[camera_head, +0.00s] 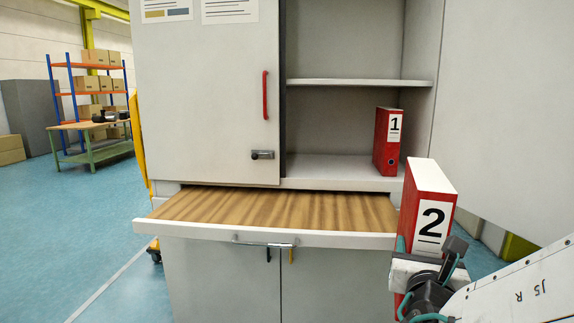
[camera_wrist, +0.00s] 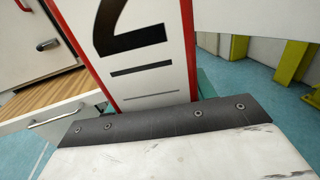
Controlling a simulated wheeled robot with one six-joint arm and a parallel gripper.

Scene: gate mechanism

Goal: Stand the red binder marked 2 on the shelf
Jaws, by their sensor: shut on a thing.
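The red binder marked 2 (camera_head: 432,215) is upright, with a slight tilt, in front of the cabinet at the right. Its white label also shows large in the wrist view (camera_wrist: 148,75). My gripper (camera_head: 425,268) is shut on its lower part; the fingertips are largely hidden. The shelf (camera_head: 335,171) is the lower board inside the open right part of the cabinet. A red binder marked 1 (camera_head: 387,143) stands on it at the right end. The binder marked 2 is outside the cabinet, nearer to me than the shelf.
A wooden pull-out board (camera_head: 270,208) with a white front and a metal handle (camera_head: 265,243) sticks out below the shelf. A grey door (camera_head: 210,95) covers the cabinet's left part. Another pale panel (camera_head: 505,110) is at the right. The shelf left of binder 1 is clear.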

